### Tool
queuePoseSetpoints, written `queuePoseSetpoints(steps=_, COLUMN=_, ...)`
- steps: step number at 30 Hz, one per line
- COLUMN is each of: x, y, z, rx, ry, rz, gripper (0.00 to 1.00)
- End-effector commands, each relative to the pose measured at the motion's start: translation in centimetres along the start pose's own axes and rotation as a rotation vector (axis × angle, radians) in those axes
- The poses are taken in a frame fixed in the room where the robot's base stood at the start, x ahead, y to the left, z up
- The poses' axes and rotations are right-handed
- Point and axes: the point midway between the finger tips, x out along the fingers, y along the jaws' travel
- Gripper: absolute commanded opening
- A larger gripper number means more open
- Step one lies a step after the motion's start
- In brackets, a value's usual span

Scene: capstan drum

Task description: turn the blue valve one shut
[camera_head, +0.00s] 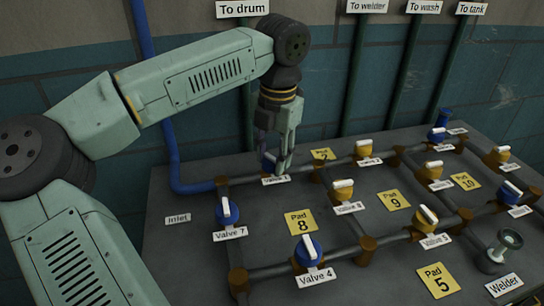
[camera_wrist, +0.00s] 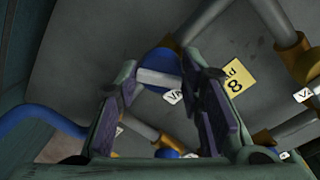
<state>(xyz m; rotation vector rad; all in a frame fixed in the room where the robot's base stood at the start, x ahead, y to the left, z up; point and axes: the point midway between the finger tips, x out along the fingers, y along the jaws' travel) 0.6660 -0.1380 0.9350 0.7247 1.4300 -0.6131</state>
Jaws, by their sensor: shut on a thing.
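Blue valve one (camera_head: 267,165) stands on the pipework near the back left of the grey table, behind its "Valve 1" label. My gripper (camera_head: 277,160) reaches down onto it from above, and the fingers cover much of the valve in the head view. In the wrist view the white handle (camera_wrist: 157,78) lies between the two fingertips, with the blue body (camera_wrist: 168,56) behind it. My gripper (camera_wrist: 160,77) is shut on this handle, which spans across from one finger to the other.
Blue valve 7 (camera_head: 227,212) and blue valve 4 (camera_head: 307,251) stand nearer on the same pipes. A blue inlet pipe (camera_head: 190,187) runs at the left. A welder fitting (camera_head: 501,250) stands front right.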

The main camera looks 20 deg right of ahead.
Motion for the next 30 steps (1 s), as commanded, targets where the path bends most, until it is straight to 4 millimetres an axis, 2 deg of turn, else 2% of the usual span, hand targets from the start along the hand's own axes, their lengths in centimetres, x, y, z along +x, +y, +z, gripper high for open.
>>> queuePoseSetpoints(steps=6, x=0.06, y=-0.19, z=0.00, rx=0.199, ry=-0.018, rz=-0.002, gripper=0.07)
queuePoseSetpoints(steps=15, x=0.02, y=-0.18, z=-0.06, rx=0.409, ry=-0.033, rz=-0.002, gripper=0.07)
queuePoseSetpoints(steps=30, x=0.05, y=-0.21, z=-0.13, rx=0.536, ry=-0.041, rz=-0.003, gripper=0.07)
